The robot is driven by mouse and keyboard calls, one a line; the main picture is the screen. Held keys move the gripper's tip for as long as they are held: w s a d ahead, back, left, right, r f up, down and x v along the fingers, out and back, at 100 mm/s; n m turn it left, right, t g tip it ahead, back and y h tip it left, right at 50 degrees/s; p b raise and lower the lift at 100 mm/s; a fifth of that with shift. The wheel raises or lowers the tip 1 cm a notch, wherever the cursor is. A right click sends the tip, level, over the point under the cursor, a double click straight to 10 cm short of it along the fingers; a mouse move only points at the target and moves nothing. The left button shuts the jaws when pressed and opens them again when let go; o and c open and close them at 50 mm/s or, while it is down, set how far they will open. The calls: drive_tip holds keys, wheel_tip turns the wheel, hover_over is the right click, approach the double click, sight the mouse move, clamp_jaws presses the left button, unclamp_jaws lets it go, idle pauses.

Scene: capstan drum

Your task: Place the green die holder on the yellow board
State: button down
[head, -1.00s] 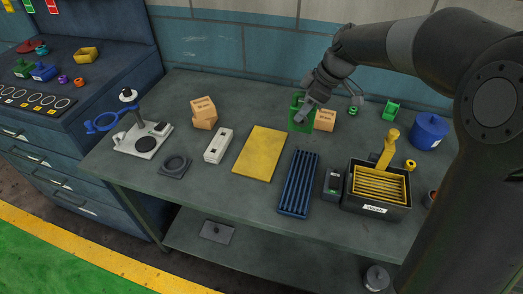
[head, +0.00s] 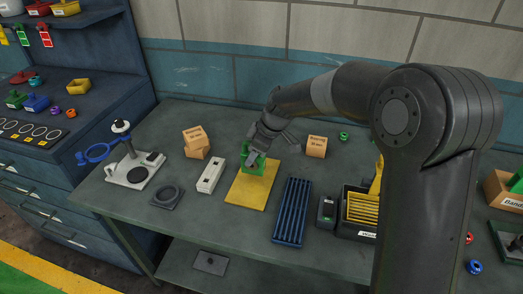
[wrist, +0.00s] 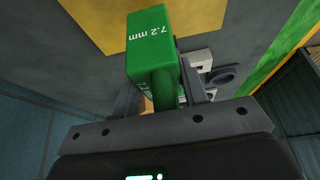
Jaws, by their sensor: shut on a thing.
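The green die holder (head: 253,162) is in my gripper, over the far part of the yellow board (head: 246,192) in the head view. In the wrist view the green die holder (wrist: 157,45) fills the upper middle and shows "7.2 mm" on its face. My gripper (head: 257,152) is shut on it from above. The yellow board also shows behind it in the wrist view (wrist: 100,22). I cannot tell whether the holder touches the board or hangs just above it. The near part of the board is bare.
A blue ribbed tray (head: 292,212) lies right of the board, and a white box (head: 211,175) lies left of it. A dark ring on a plate (head: 167,196) is further left.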

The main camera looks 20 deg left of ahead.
drive_tip(key=shift+f, duration=1.85)
drive_tip(key=shift+f, duration=0.15)
drive_tip(key=c, duration=0.8)
unclamp_jaws()
drive_tip(key=shift+c, duration=0.2)
drive_tip(key=v, duration=1.2)
drive_tip(key=shift+d, duration=0.15)
